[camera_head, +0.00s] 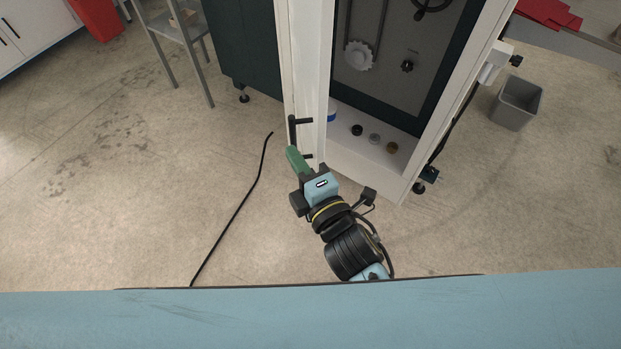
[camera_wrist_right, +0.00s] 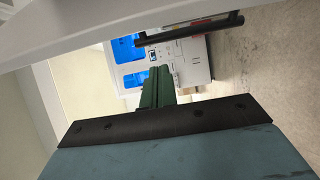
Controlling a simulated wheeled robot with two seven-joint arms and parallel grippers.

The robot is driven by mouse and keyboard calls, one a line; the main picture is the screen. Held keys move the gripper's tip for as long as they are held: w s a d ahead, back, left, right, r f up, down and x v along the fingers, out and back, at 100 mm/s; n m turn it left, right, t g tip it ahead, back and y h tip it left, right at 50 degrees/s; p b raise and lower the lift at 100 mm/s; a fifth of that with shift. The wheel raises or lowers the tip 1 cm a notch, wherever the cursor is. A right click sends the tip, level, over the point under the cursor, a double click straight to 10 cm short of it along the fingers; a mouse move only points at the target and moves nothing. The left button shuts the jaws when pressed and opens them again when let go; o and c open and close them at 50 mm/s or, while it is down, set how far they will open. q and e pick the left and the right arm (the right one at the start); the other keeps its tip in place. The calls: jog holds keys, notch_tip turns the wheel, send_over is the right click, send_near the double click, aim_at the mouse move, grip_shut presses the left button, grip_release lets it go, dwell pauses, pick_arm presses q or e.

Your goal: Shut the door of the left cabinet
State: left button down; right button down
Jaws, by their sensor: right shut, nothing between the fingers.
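A white-framed cabinet (camera_head: 367,178) stands open in the head view, its dark inside panel showing. Its white door (camera_head: 312,60) is swung out toward me and seen nearly edge-on at the cabinet's left side. A black bar handle (camera_head: 292,132) is on the door's left face. My right gripper (camera_head: 294,155) has green fingers, shut and empty, beside the lower end of the handle. I cannot tell whether they touch the door. In the right wrist view the handle (camera_wrist_right: 190,30) crosses the top, above the green fingers (camera_wrist_right: 157,88). My left gripper is not in view.
A grey bin (camera_head: 517,102) stands on the floor to the right. A dark cabinet (camera_head: 243,45) and a grey metal stand (camera_head: 183,35) are at the back left. A black cable (camera_head: 235,212) lies on the floor. The floor left of the door is otherwise clear.

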aim_at(315, 152)
jog(key=shift+w+d, duration=0.85)
jog(key=shift+d, duration=0.25)
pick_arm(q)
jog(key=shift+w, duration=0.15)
pick_arm(e)
jog(key=shift+d, duration=0.6)
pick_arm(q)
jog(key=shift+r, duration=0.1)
